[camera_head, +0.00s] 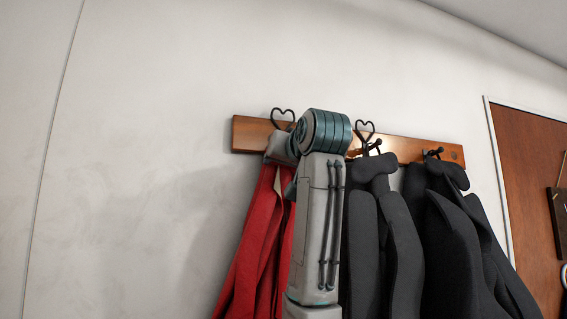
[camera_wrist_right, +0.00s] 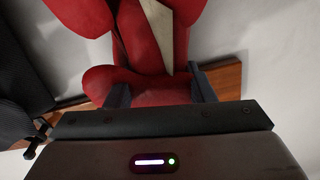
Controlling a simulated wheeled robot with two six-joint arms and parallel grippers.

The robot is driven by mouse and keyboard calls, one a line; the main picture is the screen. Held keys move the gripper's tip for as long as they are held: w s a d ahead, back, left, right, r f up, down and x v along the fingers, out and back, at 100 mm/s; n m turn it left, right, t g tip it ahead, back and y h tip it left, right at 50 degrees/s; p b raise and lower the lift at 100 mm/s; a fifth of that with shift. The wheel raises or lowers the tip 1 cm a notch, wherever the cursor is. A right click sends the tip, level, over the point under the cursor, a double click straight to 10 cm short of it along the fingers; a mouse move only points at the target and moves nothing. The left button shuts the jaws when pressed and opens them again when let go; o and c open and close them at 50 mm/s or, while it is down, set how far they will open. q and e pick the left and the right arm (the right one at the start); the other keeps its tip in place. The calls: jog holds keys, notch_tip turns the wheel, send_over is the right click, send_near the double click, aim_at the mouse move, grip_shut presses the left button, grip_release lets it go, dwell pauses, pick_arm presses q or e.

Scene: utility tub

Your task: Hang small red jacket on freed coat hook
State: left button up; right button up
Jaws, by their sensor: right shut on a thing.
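The red jacket (camera_head: 256,255) hangs down against the wall at the left end of the wooden rack (camera_head: 405,146). My right gripper (camera_head: 275,153) is shut on the jacket's upper part, just below the leftmost heart-shaped coat hook (camera_head: 283,119). In the right wrist view the red jacket (camera_wrist_right: 140,50) lies between the two fingers of the gripper (camera_wrist_right: 160,88), with a pale strip on it. The hook's lower part is hidden behind my gripper and arm, so I cannot tell whether the jacket is on it. My left gripper is not in view.
Dark jackets (camera_head: 385,235) hang on the hooks to the right, close beside my right arm. Another heart-shaped hook (camera_head: 364,129) shows above them. A brown door (camera_head: 537,170) is at far right. The wall left of the rack is bare.

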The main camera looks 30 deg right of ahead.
jog(key=o, duration=1.3)
jog(key=shift+s, duration=0.1)
jog(key=shift+d, duration=0.1)
jog(key=b+v, duration=0.5)
jog(key=v, duration=0.5)
jog(key=shift+s+a+b, duration=0.25)
jog(key=shift+s+b, duration=0.05)
